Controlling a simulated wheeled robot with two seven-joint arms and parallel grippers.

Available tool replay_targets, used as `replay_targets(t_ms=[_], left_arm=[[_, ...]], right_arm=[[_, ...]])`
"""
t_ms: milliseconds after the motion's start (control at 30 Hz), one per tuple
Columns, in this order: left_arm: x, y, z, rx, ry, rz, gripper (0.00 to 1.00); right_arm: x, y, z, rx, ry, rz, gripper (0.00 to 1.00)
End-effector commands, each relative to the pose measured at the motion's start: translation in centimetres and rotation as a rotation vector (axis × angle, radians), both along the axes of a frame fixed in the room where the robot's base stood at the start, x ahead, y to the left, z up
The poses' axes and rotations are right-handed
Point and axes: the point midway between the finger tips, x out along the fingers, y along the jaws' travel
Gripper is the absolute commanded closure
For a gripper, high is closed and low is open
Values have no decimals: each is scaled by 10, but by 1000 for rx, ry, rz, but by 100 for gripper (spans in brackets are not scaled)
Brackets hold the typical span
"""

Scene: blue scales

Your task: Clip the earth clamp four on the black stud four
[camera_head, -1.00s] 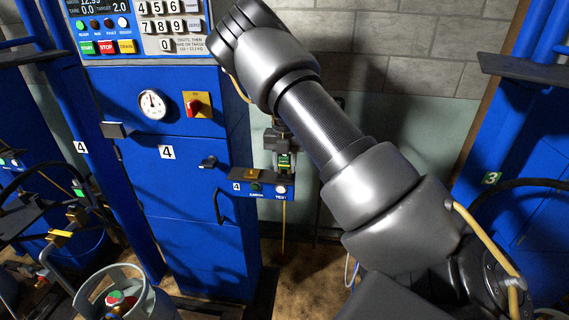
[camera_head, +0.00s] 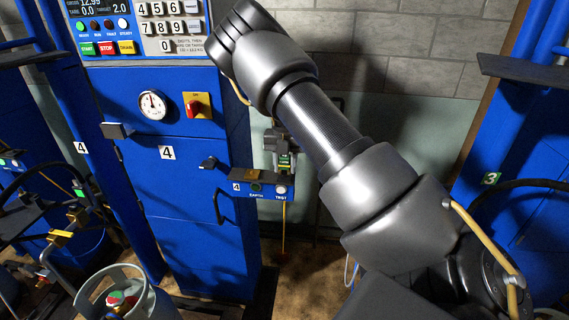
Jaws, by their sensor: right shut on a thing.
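My right gripper (camera_head: 284,163) is at the back, just above the right part of the small blue earth box (camera_head: 236,187) marked 4. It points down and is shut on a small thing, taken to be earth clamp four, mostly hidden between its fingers. A thin yellow cable (camera_head: 284,225) hangs below the gripper. The black stud four (camera_head: 255,175) appears as a small dark shape on the left part of the box top, to the left of the fingers. I cannot tell whether the clamp touches the box. My left gripper is not in view.
The blue cabinet marked 4 (camera_head: 180,240) stands left of the box, with a gauge (camera_head: 153,105) and red switch (camera_head: 194,106). A grey gas cylinder (camera_head: 145,297) is at lower left. Another blue cabinet (camera_head: 520,220) stands at right. My right arm covers much of the middle.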

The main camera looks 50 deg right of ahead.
Motion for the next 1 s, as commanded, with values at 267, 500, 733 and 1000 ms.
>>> replay_targets(t_ms=[267,500,733,1000], left_arm=[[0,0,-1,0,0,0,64],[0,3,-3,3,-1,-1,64],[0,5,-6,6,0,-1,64],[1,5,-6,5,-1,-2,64]], right_arm=[[0,0,-1,1,-1,0,100],[0,0,-6,0,0,0,100],[0,0,-10,1,-1,1,100],[0,0,-12,1,-1,0,48]])
